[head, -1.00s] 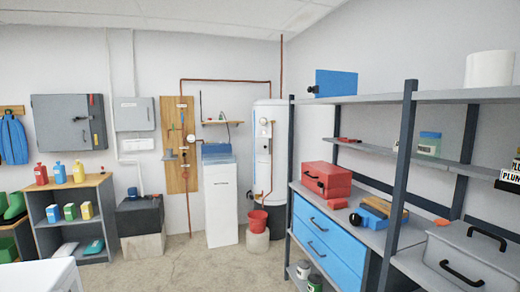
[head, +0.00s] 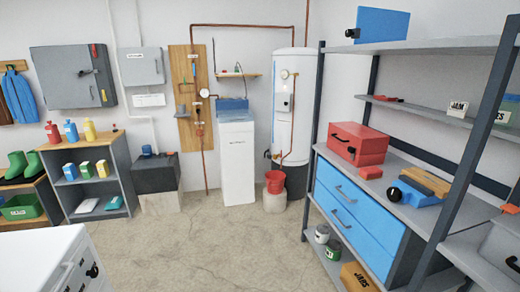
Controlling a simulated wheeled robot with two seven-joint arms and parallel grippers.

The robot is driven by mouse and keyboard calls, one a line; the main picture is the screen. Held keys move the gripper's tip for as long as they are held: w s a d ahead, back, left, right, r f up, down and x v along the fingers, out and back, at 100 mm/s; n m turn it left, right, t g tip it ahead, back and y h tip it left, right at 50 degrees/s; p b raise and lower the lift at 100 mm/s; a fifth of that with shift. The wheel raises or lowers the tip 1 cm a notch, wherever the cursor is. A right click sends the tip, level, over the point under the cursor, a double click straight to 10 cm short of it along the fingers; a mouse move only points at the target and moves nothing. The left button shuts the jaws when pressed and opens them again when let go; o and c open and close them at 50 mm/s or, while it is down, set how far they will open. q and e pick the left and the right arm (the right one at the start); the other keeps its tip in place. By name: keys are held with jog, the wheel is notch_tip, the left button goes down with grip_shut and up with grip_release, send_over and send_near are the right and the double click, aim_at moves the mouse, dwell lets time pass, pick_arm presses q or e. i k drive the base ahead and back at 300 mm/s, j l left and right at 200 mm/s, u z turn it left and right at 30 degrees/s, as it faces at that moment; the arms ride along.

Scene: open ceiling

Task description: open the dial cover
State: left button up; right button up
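A round dial gauge (head: 204,93) sits on the copper pipe at the right edge of a wooden board (head: 181,58) on the back wall. Another small round dial (head: 285,74) is on the upper front of the white water heater (head: 283,110). Both are far off and small. I cannot tell which dial has a cover, or whether a cover is open or shut. Neither of my grippers is in view.
Open concrete floor (head: 190,250) lies ahead. A metal shelf unit with blue drawers (head: 345,215) bounds the right. A white appliance (head: 45,265) stands at lower left.

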aim_at(282, 102)
jog(key=i+j, duration=0.1)
jog(key=i, duration=0.55)
jog(key=i+j, duration=0.1)
jog(key=i, duration=0.55)
jog(key=i+j, duration=0.1)
jog(key=i, duration=0.55)
jog(key=z, duration=0.05)
